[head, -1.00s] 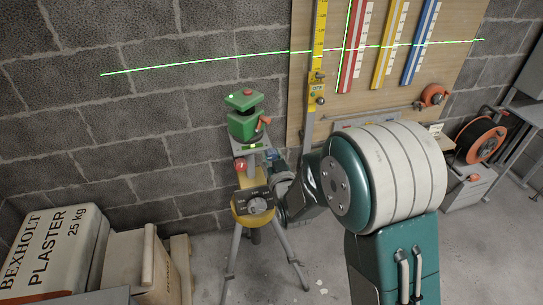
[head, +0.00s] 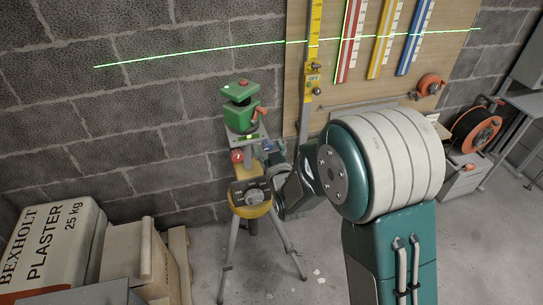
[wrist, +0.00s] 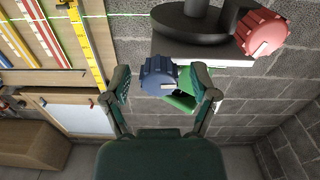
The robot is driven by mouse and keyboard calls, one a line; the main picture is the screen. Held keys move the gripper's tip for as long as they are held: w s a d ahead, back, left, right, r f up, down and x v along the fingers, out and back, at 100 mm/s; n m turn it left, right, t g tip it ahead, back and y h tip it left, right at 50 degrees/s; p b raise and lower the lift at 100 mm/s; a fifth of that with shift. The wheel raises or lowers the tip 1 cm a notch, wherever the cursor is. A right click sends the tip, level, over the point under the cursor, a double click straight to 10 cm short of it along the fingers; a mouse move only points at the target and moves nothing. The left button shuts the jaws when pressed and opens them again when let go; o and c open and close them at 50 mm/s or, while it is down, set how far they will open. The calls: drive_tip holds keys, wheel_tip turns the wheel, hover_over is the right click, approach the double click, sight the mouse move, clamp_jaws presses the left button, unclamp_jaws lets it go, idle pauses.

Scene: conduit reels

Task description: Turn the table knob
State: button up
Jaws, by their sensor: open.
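A tripod carries a green laser level (head: 240,115) on a small table plate (head: 246,137). A red knob (head: 237,156) sits at the left below the plate, and it also shows large in the wrist view (wrist: 264,33). A ribbed blue knob (wrist: 158,76) is in the middle of the wrist view, below the plate edge. No label shows which knob is the table knob. My gripper (wrist: 161,80) is open, with one finger at each side of the blue knob. The right finger stands clear of it; contact on the left cannot be told. In the head view my arm partly hides the gripper.
A yellow collar with a dark dial (head: 250,192) is lower on the tripod. A yellow measuring staff (head: 312,40) stands behind, before a board with coloured strips. Plaster bags (head: 50,250) lie at left. An orange cable reel (head: 477,130) stands at right. Floor around the tripod is mostly clear.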

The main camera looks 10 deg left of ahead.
drive_tip(key=v, duration=1.1)
drive_tip(key=shift+s, duration=0.25)
drive_tip(key=s+d+r+m+g+h, duration=0.3)
drive_tip(key=d+r+g+h, duration=0.3)
drive_tip(key=d, duration=0.5)
drive_tip(key=s+d+r+m+g, duration=0.1)
drive_tip(key=s+d, duration=0.3)
drive_tip(key=s, duration=0.4)
drive_tip(key=s+d+r+m+g+h, duration=0.1)
drive_tip(key=s+d+r+g, duration=0.2)
drive_tip(key=s, duration=0.6)
drive_tip(key=shift+d+r+m+g, duration=0.3)
drive_tip(key=shift+d+r+g, duration=0.1)
drive_tip(key=shift+d, duration=0.5)
